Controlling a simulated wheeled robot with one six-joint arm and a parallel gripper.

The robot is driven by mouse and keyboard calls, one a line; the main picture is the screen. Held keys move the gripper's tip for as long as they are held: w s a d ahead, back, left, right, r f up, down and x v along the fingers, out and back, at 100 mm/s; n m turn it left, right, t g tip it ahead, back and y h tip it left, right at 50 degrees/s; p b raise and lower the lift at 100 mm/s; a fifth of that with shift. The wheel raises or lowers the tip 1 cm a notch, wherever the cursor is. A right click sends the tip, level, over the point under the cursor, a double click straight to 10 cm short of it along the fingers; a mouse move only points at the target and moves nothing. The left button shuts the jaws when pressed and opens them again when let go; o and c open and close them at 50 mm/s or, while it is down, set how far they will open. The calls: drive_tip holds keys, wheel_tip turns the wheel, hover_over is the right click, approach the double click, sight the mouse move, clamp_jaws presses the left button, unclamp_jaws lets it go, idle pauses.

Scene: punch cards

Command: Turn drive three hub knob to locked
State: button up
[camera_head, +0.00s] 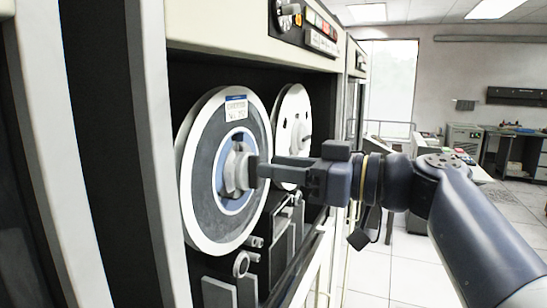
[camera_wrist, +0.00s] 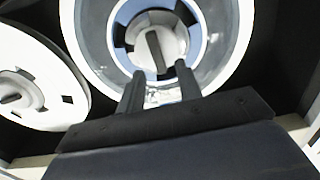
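The hub knob (camera_head: 240,171) is a grey knob with a raised bar, at the centre of the near tape reel (camera_head: 205,170) on the drive. The reel has a blue ring round the hub and a label (camera_head: 235,108) at its top. In the wrist view the knob's bar (camera_wrist: 154,48) stands close to upright, tilted a little. My gripper (camera_wrist: 158,83) has its two fingers apart with nothing between them. Its fingertips are just below the knob in the wrist view. In the head view my gripper (camera_head: 265,168) points at the knob from the right; contact cannot be told.
A second, white reel (camera_head: 291,125) sits behind the near one; it also shows at left in the wrist view (camera_wrist: 35,80). A control panel (camera_head: 310,25) is above. Guides and rollers (camera_head: 243,262) stick out below the reels. Open floor (camera_head: 400,265) lies to the right.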

sight(252, 172)
drive_tip(key=shift+p+x, duration=0.3)
drive_tip(key=shift+x, duration=0.85)
clamp_jaws()
